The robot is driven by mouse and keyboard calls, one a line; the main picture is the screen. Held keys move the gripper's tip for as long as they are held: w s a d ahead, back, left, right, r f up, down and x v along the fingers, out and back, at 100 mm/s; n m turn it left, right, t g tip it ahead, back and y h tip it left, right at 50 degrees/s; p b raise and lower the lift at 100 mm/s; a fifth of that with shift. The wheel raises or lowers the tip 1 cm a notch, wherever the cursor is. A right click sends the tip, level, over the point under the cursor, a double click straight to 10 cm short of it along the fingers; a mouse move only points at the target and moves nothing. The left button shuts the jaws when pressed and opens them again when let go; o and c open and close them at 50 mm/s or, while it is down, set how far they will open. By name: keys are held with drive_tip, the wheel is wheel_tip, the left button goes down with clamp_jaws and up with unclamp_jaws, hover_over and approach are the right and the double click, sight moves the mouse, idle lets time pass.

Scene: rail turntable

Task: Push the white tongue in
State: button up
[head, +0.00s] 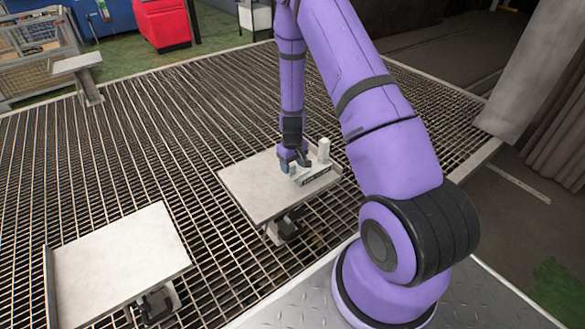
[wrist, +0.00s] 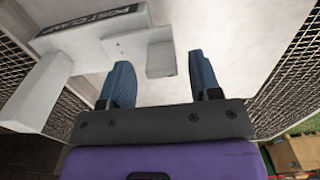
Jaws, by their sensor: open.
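A white clamp labelled "POST CLAMP" (wrist: 90,28) lies on a pale platform; it also shows in the head view (head: 316,179). The white tongue (wrist: 161,59) appears to be the small block sticking out from the clamp toward my gripper. A white post (wrist: 38,92) stands at the clamp's left end in the wrist view and upright at the clamp in the head view (head: 324,150). My gripper (wrist: 160,62) is open, its two blue fingers spread to either side of the tongue. Whether either finger touches it, I cannot tell. In the head view my gripper (head: 294,165) is low over the platform.
The platform (head: 243,188) has a raised edge at its right. A second pale platform (head: 120,262) is at the lower left, and a smaller one (head: 77,63) at the upper left. Dark slatted grating (head: 150,140) lies around them.

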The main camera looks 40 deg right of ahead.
wheel_tip(320, 180, up, 9)
idle(0.4)
idle(0.4)
wheel_tip(320, 180, up, 14)
drive_tip(key=t, duration=0.1)
hover_over(292, 166)
drive_tip(key=a, duration=0.4)
drive_tip(key=s+a+r+t, duration=0.1)
drive_tip(key=s+a+r, duration=0.15)
drive_tip(key=r, duration=0.35)
drive_tip(key=s+a+r+t, duration=0.1)
drive_tip(key=s+a+r, duration=0.1)
drive_tip(key=s+r, duration=0.3)
drive_tip(key=s+a+r+t, duration=0.1)
drive_tip(key=s+a+r, duration=0.2)
drive_tip(key=s+r, duration=0.4)
drive_tip(key=s+a+r+t, duration=0.1)
drive_tip(key=s+a+r, duration=0.2)
drive_tip(key=s+r, duration=0.5)
drive_tip(key=shift+s, duration=3)
drive_tip(key=shift+a, duration=0.1)
